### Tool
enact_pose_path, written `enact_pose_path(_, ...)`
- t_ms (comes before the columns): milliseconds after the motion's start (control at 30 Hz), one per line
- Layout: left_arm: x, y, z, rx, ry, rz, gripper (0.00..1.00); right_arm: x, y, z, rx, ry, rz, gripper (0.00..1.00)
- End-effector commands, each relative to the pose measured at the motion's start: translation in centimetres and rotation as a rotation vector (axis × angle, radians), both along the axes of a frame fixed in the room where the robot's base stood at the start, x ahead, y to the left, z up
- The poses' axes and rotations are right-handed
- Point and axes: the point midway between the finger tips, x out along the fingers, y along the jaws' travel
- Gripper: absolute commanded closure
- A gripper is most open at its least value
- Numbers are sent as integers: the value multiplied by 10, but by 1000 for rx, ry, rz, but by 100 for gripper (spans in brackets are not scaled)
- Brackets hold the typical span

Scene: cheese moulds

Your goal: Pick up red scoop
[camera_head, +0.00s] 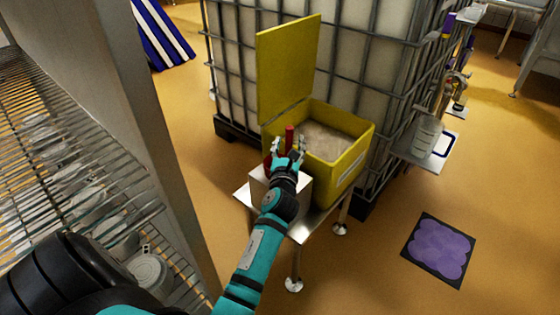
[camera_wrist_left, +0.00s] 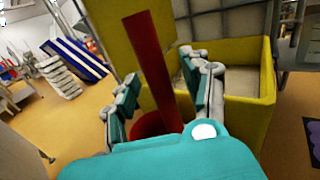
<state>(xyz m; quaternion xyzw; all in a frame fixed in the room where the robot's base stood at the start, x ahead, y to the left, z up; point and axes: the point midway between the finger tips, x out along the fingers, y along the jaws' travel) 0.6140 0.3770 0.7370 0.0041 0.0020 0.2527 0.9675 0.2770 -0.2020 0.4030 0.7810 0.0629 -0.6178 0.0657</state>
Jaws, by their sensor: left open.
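The red scoop (camera_head: 289,136) stands upright in the head view, beside the yellow box on a small metal table. In the left wrist view its red handle (camera_wrist_left: 151,70) rises between my fingers, and its wider red part (camera_wrist_left: 147,125) sits lower down, partly hidden by my gripper. My left gripper (camera_head: 289,147) is open around the handle; in the wrist view the fingers (camera_wrist_left: 165,95) stand on either side, with a gap visible. The scoop's lower end is mostly hidden by the gripper in the head view. My right gripper is not in view.
The yellow box (camera_head: 345,178) has its lid (camera_head: 288,68) raised and holds pale granular material (camera_head: 322,141). It stands on the metal table (camera_head: 316,222). A caged tank (camera_head: 390,60) is behind. A wire rack (camera_head: 60,130) is at left.

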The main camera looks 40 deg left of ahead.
Motion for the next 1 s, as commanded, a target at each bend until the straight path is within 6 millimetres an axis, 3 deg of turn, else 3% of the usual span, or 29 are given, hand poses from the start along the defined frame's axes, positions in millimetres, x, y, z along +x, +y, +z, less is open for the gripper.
enact_pose_path(167,0,0,0,0,0,0,52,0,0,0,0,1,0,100)
enact_pose_path(533,0,0,0,0,0,0,100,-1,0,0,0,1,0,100)
enact_pose_path(1000,0,0,0,0,0,0,100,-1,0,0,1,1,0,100)
